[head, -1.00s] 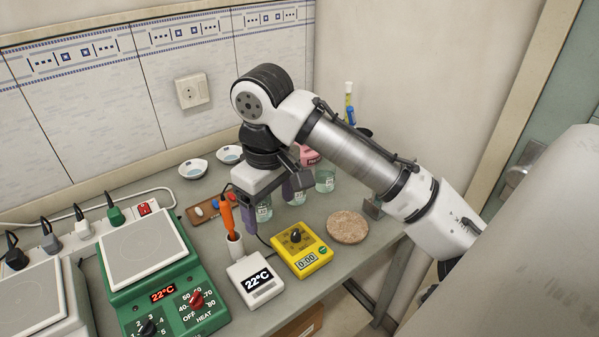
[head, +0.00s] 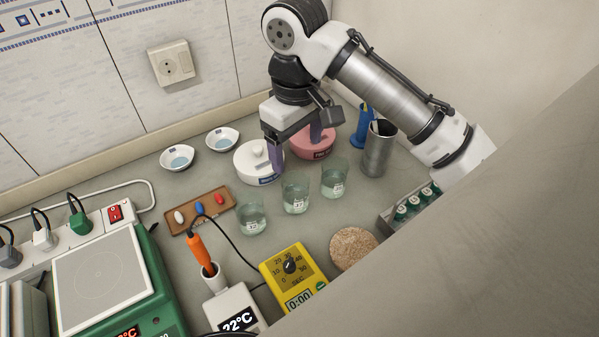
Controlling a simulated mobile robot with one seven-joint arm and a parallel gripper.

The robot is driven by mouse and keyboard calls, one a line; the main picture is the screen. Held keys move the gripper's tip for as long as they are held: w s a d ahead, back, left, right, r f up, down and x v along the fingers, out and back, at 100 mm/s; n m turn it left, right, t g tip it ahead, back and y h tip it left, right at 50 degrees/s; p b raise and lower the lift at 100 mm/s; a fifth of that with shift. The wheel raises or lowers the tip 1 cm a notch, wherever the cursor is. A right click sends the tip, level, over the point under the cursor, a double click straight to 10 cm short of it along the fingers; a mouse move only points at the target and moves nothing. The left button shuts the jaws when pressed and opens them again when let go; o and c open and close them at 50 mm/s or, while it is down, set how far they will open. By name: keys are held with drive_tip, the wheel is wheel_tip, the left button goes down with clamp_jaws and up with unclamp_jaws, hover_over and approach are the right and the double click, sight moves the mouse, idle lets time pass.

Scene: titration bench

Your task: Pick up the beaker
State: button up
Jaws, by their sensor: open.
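Three clear glass beakers with pale green liquid stand in a row on the grey bench in the head view: a left beaker (head: 251,218), a middle beaker (head: 295,196) and a right beaker (head: 333,181). Each has a small white label. Which one the task means, I cannot tell. My gripper (head: 296,150) points down, just behind the middle beaker in the picture, with its two purple fingers spread apart. Nothing shows between the fingers. I cannot tell how high the fingertips are above the bench.
White (head: 258,162) and pink (head: 314,142) lidded pots stand behind the beakers, close to my fingers. A wooden tray (head: 183,224), orange probe (head: 203,252), yellow timer (head: 294,277), cork mat (head: 353,248), metal cup (head: 377,150) and vial rack (head: 387,220) surround them. Two dishes (head: 222,138) sit at the back.

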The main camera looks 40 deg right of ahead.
sight(298, 174)
wheel_tip(298, 174, down, 8)
drive_tip(key=shift+r+p, duration=0.1)
drive_tip(key=shift+p, duration=0.25)
drive_tip(key=shift+w+f+p, duration=0.2)
drive_tip(key=shift+f+p, duration=0.2)
drive_tip(key=shift+f, duration=1.1)
drive_tip(key=shift+w+f+p, duration=0.15)
drive_tip(key=shift+f+p, duration=0.25)
drive_tip(key=shift+f, duration=1.05)
drive_tip(key=c, duration=1.1)
drive_tip(key=shift+c, duration=0.2)
drive_tip(key=shift+r, duration=0.2)
wheel_tip(298, 174, up, 20)
drive_tip(key=b, duration=0.1)
drive_tip(key=shift+f+b, duration=0.25)
drive_tip(key=shift+b, duration=0.15)
